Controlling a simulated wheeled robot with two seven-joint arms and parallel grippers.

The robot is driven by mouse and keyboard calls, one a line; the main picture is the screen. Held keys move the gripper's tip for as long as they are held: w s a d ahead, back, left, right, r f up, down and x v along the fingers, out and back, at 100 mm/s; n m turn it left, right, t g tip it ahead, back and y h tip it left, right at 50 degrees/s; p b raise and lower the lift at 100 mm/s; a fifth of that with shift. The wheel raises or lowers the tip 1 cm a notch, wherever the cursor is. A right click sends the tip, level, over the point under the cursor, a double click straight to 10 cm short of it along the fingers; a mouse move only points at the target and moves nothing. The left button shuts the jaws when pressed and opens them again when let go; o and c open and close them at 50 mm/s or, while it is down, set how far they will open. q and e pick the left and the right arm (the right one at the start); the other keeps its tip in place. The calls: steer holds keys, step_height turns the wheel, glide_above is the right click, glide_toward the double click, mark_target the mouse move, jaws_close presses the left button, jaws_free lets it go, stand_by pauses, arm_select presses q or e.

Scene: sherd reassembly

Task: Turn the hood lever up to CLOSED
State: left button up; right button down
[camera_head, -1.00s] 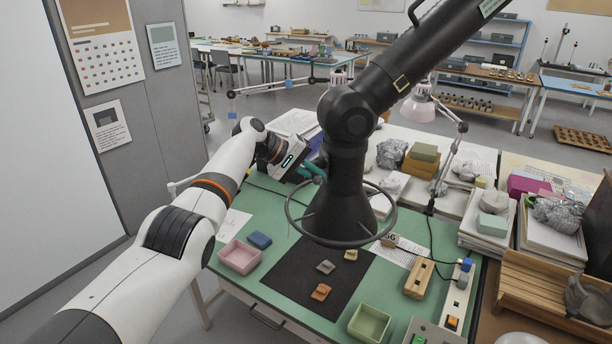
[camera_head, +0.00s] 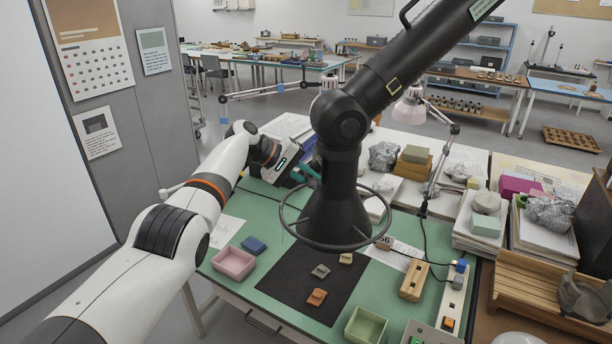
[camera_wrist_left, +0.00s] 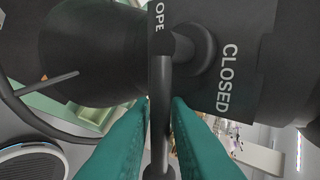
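The black extraction hood (camera_head: 336,205), with a wire ring round its mouth, hangs over the green bench. In the left wrist view, the dark hood lever (camera_wrist_left: 161,75) runs down from its pivot over the label "OPE", whose last letter is hidden. The "CLOSED" label (camera_wrist_left: 228,80) is to its right, apart from the bar. My left gripper (camera_wrist_left: 161,100) has a teal finger on each side of the lever, with little or no gap; it looks shut on it. In the head view my left gripper (camera_head: 304,172) is at the hood's left side; the lever is not clear there. My right gripper is not in view.
Below the hood lie a dark mat (camera_head: 285,282) with several small sherds, a pink tray (camera_head: 235,263), a blue block (camera_head: 254,245), a green tray (camera_head: 366,327) and a wooden block (camera_head: 414,283). Papers and boxes crowd the back right. A lamp (camera_head: 409,110) stands behind the hood.

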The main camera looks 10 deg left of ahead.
arm_select(q)
steer(key=shift+a, duration=0.1)
steer(key=b+v, duration=0.3)
steer(key=v, duration=0.9)
steer(key=shift+b, duration=0.3)
